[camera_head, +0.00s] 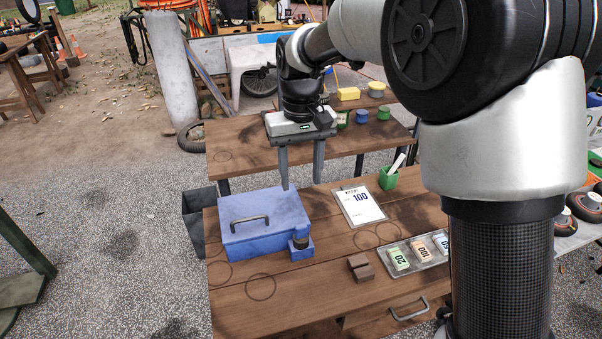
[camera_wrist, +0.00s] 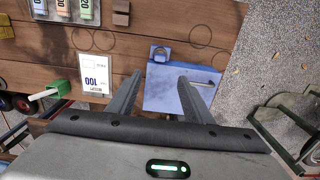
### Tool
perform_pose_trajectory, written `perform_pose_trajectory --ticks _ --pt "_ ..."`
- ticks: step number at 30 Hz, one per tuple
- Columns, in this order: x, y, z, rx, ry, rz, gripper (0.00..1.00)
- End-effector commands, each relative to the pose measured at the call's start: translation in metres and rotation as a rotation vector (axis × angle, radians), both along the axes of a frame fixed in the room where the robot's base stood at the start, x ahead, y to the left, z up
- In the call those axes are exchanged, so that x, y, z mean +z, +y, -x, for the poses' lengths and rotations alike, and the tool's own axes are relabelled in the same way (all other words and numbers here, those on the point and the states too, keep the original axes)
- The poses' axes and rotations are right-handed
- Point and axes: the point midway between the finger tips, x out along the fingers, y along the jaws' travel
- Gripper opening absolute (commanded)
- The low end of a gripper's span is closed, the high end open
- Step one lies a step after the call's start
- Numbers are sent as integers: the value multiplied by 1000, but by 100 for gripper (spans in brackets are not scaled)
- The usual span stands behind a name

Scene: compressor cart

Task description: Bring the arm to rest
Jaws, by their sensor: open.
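My gripper (camera_head: 302,186) is open and empty, with its two fingers pointing down above the back of the wooden workbench (camera_head: 300,292). In the head view the fingertips show just behind and over the right part of a closed blue box (camera_head: 282,238) with a dark handle. The wrist view also shows my gripper (camera_wrist: 159,77), with the blue box (camera_wrist: 172,92) between and beyond its fingers. No contact with the box is visible. My arm reaches from the right side of the head view across the bench.
A clipboard (camera_head: 361,206) marked 100, a green cup (camera_head: 388,179), brown blocks (camera_head: 360,267) and a tray (camera_head: 437,257) of labelled packs are on the bench. A small blue holder (camera_head: 301,249) stands at the box's front. A second bench (camera_head: 245,150) is behind. A dark bin (camera_head: 193,222) is left.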

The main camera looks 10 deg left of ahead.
Motion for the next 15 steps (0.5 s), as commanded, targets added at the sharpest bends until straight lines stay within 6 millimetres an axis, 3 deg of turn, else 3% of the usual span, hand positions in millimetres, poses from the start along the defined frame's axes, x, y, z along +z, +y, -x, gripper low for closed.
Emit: perform_pose_trajectory --ticks 10,13,15 --pt "5 -5 1 -7 -9 -3 46" --pt "27 -24 7 -35 -39 -13 46" --pt "49 -47 17 -69 -75 -25 46"
